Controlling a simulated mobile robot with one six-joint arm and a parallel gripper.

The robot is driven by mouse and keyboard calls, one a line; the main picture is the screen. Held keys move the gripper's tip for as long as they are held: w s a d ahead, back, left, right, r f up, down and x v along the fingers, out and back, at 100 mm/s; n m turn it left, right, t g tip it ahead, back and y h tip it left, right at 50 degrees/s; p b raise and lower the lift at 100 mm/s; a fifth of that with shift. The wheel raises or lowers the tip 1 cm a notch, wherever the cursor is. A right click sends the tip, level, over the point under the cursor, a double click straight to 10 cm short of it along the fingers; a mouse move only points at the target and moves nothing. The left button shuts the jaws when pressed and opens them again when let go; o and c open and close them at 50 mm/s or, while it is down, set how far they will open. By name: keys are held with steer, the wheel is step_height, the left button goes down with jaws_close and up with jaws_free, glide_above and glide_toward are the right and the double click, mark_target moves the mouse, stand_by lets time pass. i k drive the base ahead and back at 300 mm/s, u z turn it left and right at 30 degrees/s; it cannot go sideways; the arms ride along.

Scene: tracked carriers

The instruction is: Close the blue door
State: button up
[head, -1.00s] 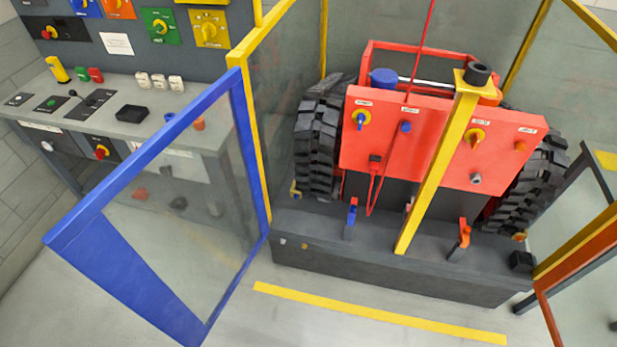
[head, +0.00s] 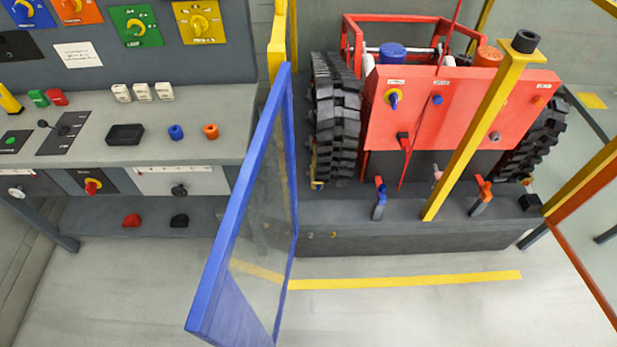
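The blue door (head: 232,205) stands open at the left front corner of the yellow-framed cell. It is a blue frame with a clear pane and a solid blue lower panel. Its far edge meets the yellow post (head: 278,45), and its free edge points toward me, slightly left. I see it nearly edge-on. The lower part of its free end is cut off by the bottom of the picture. My gripper is not in view, and nothing is seen touching the door.
A red tracked carrier (head: 520,95) stands on a dark platform (head: 400,240) behind a yellow floor line (head: 400,281). An orange-framed door (head: 580,270) stands at the right. A grey control bench (head: 195,140) is left of the blue door. The front floor is clear.

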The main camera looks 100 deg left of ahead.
mark_target(220, 315)
steer(key=u, duration=0.05)
steer(key=k, duration=1.6)
steer(key=u, duration=2.35)
steer(key=i, duration=0.5)
steer(key=u, duration=1.4)
steer(key=k, duration=0.45)
